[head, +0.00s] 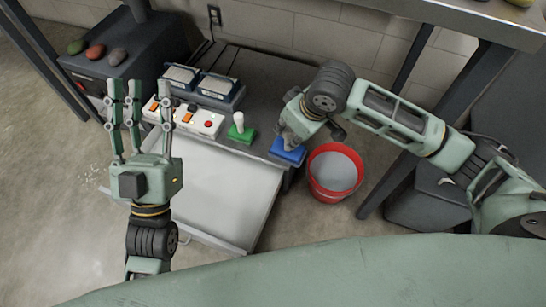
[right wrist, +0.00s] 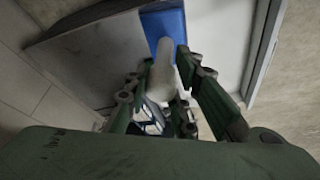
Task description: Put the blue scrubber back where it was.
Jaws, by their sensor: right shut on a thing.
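The blue scrubber (head: 288,153) is at the right edge of the low dark table, left of the red bucket. Its flat blue base and pale handle show in the right wrist view (right wrist: 163,27). My right gripper (head: 288,137) is shut on the handle, which is mostly hidden in the head view. I cannot tell whether the base touches the table. A green scrubber (head: 240,132) with a white upright handle stands to its left on the table. My left gripper (head: 140,95) is open and empty, fingers spread, in front of the table's left part.
The red bucket (head: 333,186) with grey contents stands right of the table. White switch boxes (head: 198,122) and a tray with two dark-blue-and-white items (head: 220,92) are on the table. A pale open drawer (head: 205,185) juts out in front. A shelf (head: 470,20) overhangs at upper right.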

